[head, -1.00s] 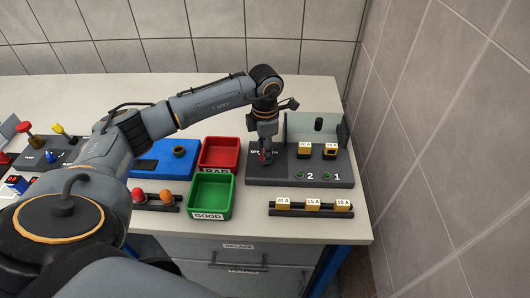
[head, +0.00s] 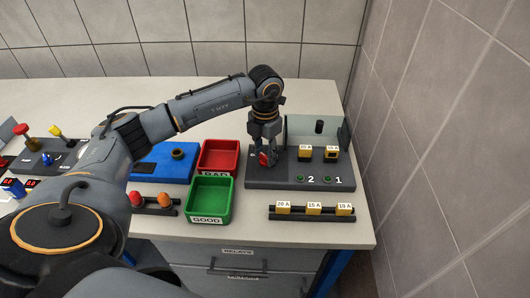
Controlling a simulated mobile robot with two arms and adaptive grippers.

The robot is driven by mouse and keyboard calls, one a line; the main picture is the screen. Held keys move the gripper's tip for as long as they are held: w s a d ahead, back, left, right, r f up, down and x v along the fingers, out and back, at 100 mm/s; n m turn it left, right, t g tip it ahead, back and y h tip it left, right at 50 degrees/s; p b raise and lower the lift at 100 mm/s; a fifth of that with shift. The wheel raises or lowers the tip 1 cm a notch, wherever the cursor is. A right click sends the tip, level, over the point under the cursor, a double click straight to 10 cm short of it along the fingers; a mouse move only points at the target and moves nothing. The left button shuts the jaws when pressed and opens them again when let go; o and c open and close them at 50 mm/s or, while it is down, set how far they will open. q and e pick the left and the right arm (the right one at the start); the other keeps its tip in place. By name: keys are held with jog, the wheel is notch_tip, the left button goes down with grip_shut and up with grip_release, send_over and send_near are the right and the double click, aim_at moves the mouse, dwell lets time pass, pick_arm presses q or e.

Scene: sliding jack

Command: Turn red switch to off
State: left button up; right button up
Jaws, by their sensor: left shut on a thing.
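The red switch (head: 265,160) sits at the left end of the dark grey panel (head: 285,181) on the right of the bench. My left gripper (head: 267,158) points down over the switch and is shut on it. The fingers partly cover the switch, and its panel label is hidden behind them. The switch's exact angle is hard to read at this size. My right gripper is not in view.
A rack of yellow relays (head: 313,210) lies in front. Red (head: 219,155) and green (head: 210,200) bins are to the left. A tiled wall closes the right side.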

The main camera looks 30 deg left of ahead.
aim_at(265, 156)
pick_arm(q)
jog(key=o, duration=1.2)
jog(key=shift+c, duration=0.2)
jog(key=shift+r, duration=0.1)
notch_tip(265, 156, up, 12)
